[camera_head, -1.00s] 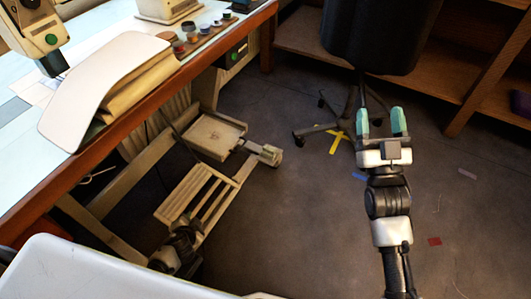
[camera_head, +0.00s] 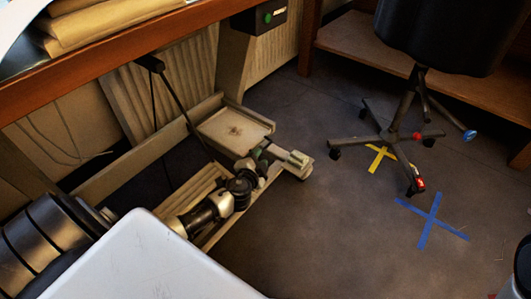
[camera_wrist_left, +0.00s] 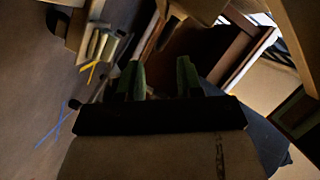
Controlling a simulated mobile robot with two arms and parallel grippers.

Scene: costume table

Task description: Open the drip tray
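A shallow beige tray (camera_head: 222,132) with a raised rim and a dark spot in its floor, apparently the drip tray, sits low under the table in the head view. My left gripper (camera_head: 268,163) is at the tray's near right corner, beside a pale block (camera_head: 298,159) on the low frame. I cannot tell whether it touches either. In the left wrist view its two green fingers (camera_wrist_left: 158,80) stand apart with nothing seen between them. The wrist view is dark, and the tray is hard to make out there. My right gripper is out of view.
The table's wooden edge (camera_head: 150,58) runs above the tray. A slatted beige frame (camera_head: 197,187) lies low, in front of it. A black chair base (camera_head: 390,140) stands to the right, near blue tape (camera_head: 432,220) on the floor. The floor between is clear.

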